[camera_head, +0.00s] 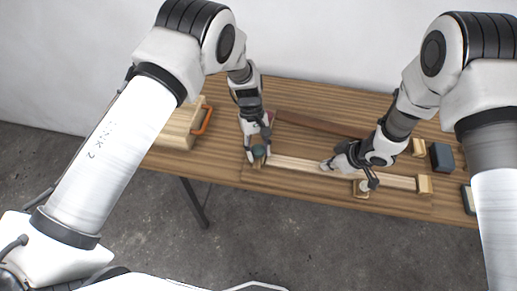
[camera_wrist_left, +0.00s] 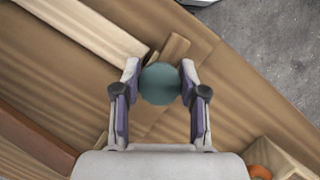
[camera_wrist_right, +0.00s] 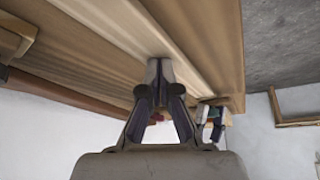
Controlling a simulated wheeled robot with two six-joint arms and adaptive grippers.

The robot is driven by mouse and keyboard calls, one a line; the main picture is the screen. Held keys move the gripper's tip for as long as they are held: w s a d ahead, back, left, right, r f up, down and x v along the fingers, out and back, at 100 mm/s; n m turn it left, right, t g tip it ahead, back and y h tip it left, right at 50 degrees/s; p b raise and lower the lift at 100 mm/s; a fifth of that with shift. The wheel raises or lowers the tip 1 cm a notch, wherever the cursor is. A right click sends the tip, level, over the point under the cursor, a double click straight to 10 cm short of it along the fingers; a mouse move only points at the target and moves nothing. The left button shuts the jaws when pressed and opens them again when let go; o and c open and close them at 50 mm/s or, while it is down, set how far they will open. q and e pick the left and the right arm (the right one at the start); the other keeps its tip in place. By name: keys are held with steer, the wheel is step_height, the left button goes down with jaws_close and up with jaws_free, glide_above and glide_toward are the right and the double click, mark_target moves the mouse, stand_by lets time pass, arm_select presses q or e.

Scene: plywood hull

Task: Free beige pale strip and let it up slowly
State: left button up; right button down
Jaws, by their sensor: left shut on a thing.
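The beige pale strip (camera_head: 300,165) lies along the front of the bench, running from my left gripper toward a small wooden block (camera_head: 424,185) at the right. It also shows in the left wrist view (camera_wrist_left: 85,28) and the right wrist view (camera_wrist_right: 150,28). My left gripper (camera_head: 258,152) is shut on a round teal knob (camera_wrist_left: 160,84) at the strip's left end. A small wooden piece (camera_wrist_left: 175,47) shows beside the knob. My right gripper (camera_wrist_right: 160,72) has its fingertips together at the strip, seemingly touching it. Its arm partly hides the strip in the head view.
A wooden box with an orange handle (camera_head: 203,120) stands at the left. A dark brown strip (camera_head: 320,123) lies behind the pale one. A pale-knobbed wooden piece (camera_head: 361,188) is at the front edge. A dark block (camera_head: 441,157) stands at the right.

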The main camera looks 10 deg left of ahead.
mark_target(258, 150)
arm_select(q)
steer(key=o, duration=1.2)
steer(key=shift+s+f, duration=0.1)
arm_select(e)
steer(key=shift+s+f, duration=0.1)
arm_select(q)
steer(key=shift+r, duration=3.6)
steer(key=shift+r, duration=0.1)
steer(key=shift+r+p, duration=2.9)
steer(key=shift+p, duration=0.15)
arm_select(e)
steer(key=shift+r, duration=2.95)
arm_select(q)
steer(key=shift+r, duration=0.15)
arm_select(e)
steer(key=shift+r, duration=0.15)
